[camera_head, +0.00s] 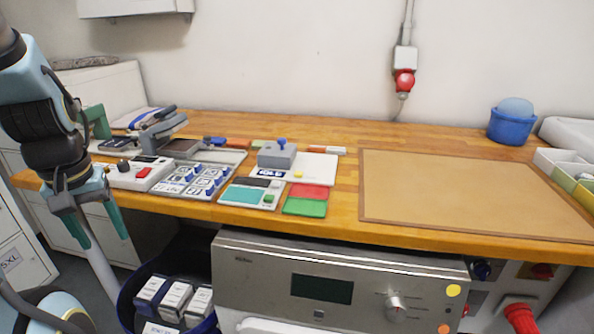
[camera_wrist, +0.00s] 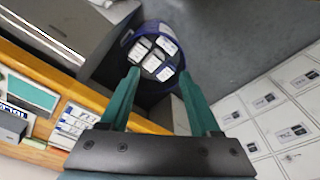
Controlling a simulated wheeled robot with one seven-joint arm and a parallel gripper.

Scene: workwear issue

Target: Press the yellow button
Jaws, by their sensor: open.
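A small yellow button (camera_head: 298,175) sits on a white panel (camera_head: 318,168) on the wooden worktop, just right of a grey box with a blue knob (camera_head: 277,155). My gripper (camera_head: 107,242) hangs at the far left, in front of the worktop edge, well away from all of these. In the wrist view my gripper (camera_wrist: 159,72) is open and empty, pointing down toward a dark blue bin (camera_wrist: 150,95). No yellow button shows there.
Beside the white panel are a red and green pad (camera_head: 305,207), a teal-screen device (camera_head: 243,195) and a panel of blue switches (camera_head: 195,180). The steel appliance (camera_head: 255,270) stands below. A brown mat (camera_head: 460,190) is bare. The bin holds several boxes.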

